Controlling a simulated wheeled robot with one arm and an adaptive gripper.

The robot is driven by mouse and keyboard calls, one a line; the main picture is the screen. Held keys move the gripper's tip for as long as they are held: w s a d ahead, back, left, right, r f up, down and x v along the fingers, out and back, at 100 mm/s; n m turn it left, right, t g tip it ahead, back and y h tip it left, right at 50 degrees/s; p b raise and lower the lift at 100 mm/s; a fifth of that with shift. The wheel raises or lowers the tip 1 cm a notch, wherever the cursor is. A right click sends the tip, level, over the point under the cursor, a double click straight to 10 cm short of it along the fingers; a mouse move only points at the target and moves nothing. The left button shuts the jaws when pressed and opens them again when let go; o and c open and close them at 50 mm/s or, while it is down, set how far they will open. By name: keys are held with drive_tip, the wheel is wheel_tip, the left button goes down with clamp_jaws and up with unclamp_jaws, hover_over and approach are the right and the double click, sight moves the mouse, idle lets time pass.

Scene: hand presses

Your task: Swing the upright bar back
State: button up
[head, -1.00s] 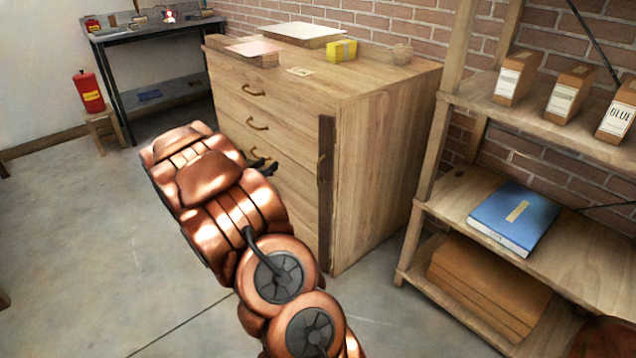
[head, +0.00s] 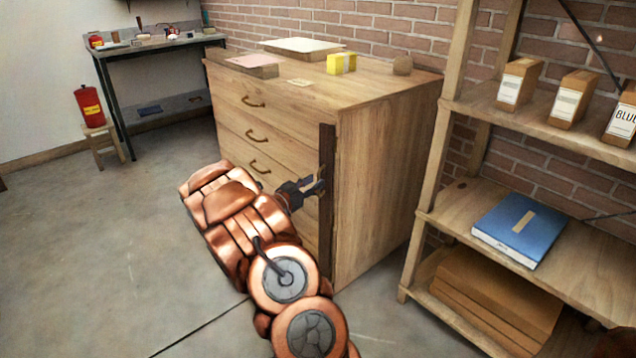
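The upright bar (head: 327,228) is a dark brown vertical strip along the front right edge of the wooden drawer cabinet (head: 378,180). It stands against the drawer fronts. A small brass handle on the bar is largely hidden at my fingertips. My copper arm reaches up from the bottom of the head view. My gripper (head: 314,185) has dark fingers and is at the bar's left side, about mid-height. The fingertips overlap the handle area in the picture. They are too small to show whether they are closed on it or touching it.
Drawers with brass pulls (head: 257,135) lie left of the bar. An open shelf (head: 455,215) with boxes and a blue binder (head: 517,228) stands at the right. The floor left of the cabinet is clear.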

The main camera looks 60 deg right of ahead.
drive_tip(key=shift+s+d, duration=0.15)
drive_tip(key=shift+d, duration=1.2)
clamp_jaws()
